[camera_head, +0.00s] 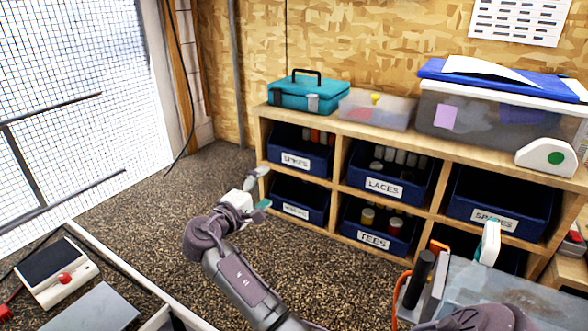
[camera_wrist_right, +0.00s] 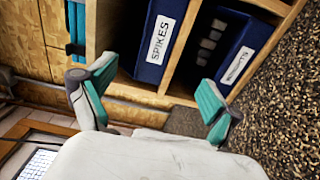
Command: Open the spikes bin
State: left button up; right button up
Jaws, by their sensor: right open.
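The spikes bin (camera_head: 318,167) is a dark blue bin with a white SPIKES label, in the top left cubby of the wooden shelf (camera_head: 345,128). It sits inside its cubby and does not visibly stick out. My right gripper (camera_head: 266,188) is open and empty, just in front of and left of the bin, its teal-padded fingers apart one above the other. In the right wrist view the spikes bin (camera_wrist_right: 182,45) is beyond the open fingers (camera_wrist_right: 155,85), with no visible contact. My left gripper is not in view.
A bin with an unreadable label (camera_head: 312,200) sits directly below; laces (camera_head: 411,195) and tees (camera_head: 400,248) bins are to the right. A teal toolbox (camera_head: 308,92) stands on top. Carpet is free left of the shelf.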

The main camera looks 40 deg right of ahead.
aim_at(296, 160)
jog(key=b+x, duration=0.2)
jog(key=x, duration=0.9)
jog(key=shift+x, duration=0.8)
jog(key=shift+r, duration=0.1)
